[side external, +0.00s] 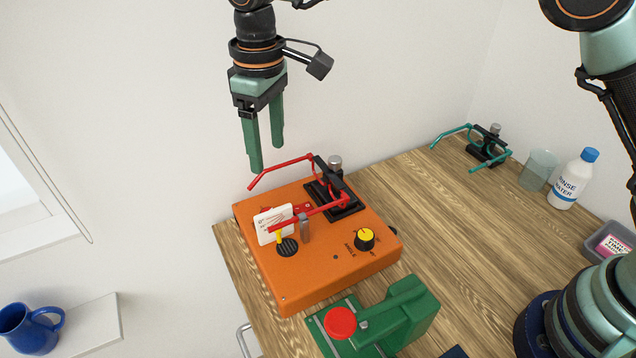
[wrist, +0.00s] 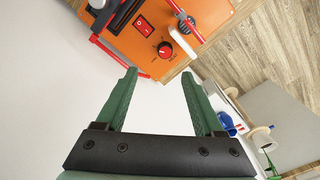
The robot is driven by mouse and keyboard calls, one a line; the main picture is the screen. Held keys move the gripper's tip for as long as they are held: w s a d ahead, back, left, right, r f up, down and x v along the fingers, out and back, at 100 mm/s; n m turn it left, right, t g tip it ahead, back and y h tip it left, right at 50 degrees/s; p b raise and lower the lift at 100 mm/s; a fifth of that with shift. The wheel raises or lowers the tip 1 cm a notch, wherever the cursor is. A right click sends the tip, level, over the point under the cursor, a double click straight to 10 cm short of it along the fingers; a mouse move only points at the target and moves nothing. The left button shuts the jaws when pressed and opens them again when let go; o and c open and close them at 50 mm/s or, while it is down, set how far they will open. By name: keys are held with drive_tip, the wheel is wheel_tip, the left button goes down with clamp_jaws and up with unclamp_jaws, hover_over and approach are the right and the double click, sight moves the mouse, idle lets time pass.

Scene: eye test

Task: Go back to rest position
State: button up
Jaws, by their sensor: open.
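My gripper (side external: 266,160) hangs in the air above the far left edge of the orange box (side external: 300,278), fingers pointing down. Its two green fingers are apart with nothing between them. In the wrist view my gripper (wrist: 158,74) also shows open and empty, with the orange box (wrist: 200,15) beyond its tips. A red spectacle-like frame (side external: 282,170) in a black clamp (side external: 335,198) stands on the box, below and right of the fingers. The fingertips look apart from it in the side view.
A white card (side external: 272,222) stands on the box near a yellow lever (side external: 279,236) and a knob (side external: 365,238). A green device (side external: 400,315) with a red button (side external: 340,323) is in front. A teal frame (side external: 452,135), cup (side external: 538,170) and bottle (side external: 572,180) stand at right.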

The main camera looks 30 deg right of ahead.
drive_tip(key=s+d+r+m+t, duration=0.15)
drive_tip(key=d+r, duration=0.25)
drive_tip(key=d, duration=0.4)
drive_tip(key=s+d+r+m+t, duration=0.1)
drive_tip(key=s+d+r+m, duration=0.1)
drive_tip(key=d+r, duration=0.5)
drive_tip(key=s+d+f+m+t, duration=0.1)
drive_tip(key=s+d+f+m, duration=0.1)
drive_tip(key=s+d, duration=0.3)
drive_tip(key=s+d+f+m+t, duration=0.2)
drive_tip(key=s+d, duration=0.4)
drive_tip(key=d, duration=0.3)
drive_tip(key=shift+s+d+f, duration=0.3)
drive_tip(key=shift+d+f, duration=0.1)
drive_tip(key=shift+f, duration=0.4)
drive_tip(key=shift+m, duration=0.25)
